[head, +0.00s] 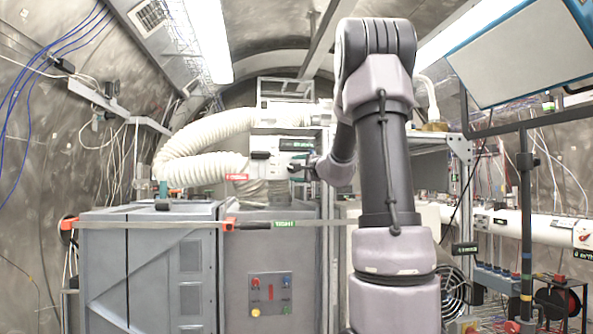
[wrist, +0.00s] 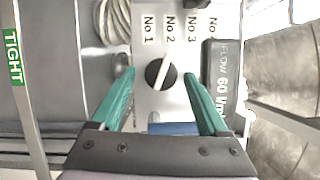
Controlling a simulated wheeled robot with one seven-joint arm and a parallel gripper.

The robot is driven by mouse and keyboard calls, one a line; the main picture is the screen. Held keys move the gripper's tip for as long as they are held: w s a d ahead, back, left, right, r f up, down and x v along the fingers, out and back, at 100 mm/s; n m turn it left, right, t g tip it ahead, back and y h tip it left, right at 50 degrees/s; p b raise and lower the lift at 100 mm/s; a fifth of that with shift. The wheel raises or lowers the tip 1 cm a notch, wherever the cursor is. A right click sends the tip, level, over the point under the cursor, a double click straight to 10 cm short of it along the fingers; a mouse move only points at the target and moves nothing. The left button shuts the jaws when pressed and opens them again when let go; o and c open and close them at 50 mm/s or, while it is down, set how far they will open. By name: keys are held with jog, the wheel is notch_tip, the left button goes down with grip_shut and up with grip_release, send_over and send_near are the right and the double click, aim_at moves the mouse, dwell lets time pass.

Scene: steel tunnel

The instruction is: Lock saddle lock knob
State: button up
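In the wrist view, a round black knob (wrist: 154,80) with a white pointer line sits on a white panel (wrist: 185,100) marked No 1, No 2, No 3. No label naming it a saddle lock knob is readable. Its pointer is nearly upright in that view, tilted slightly right. My gripper (wrist: 159,76) is open, its green fingers on either side of the knob with visible gaps; depth to the knob cannot be told. In the head view, my gripper (head: 303,168) is at the front of the white panel (head: 283,146), where the knob cannot be made out.
A bar with a green TIGHT label (wrist: 13,48) runs along the wrist view's left side; the label also shows in the head view (head: 284,224). A black FLOW display (wrist: 220,85) stands close right of the fingers. A ribbed white hose (head: 205,132) bends left of the panel.

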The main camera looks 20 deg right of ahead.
jog(key=s+d, duration=0.1)
jog(key=s, duration=0.9)
jog(key=shift+s+f, duration=0.25)
jog(key=shift+s, duration=0.1)
jog(key=shift+d, duration=0.1)
jog(key=s+a+f+n+g+y, duration=0.35)
jog(key=s+a, duration=0.25)
jog(key=a, duration=0.4)
jog(key=s+a+f+n+g+y, duration=0.2)
jog(key=s+a+f+n+g, duration=0.25)
jog(key=a, duration=0.55)
jog(key=s+f+n+g+h, duration=0.1)
jog(key=s+f+n+h, duration=0.1)
jog(key=s, duration=0.5)
jog(key=s+f+n+g+h, duration=0.2)
jog(key=s+f+n+h, duration=0.1)
jog(key=s, duration=0.5)
jog(key=shift+a+f+n, duration=0.25)
jog(key=shift+f+n, duration=0.05)
jog(key=shift+f, duration=0.5)
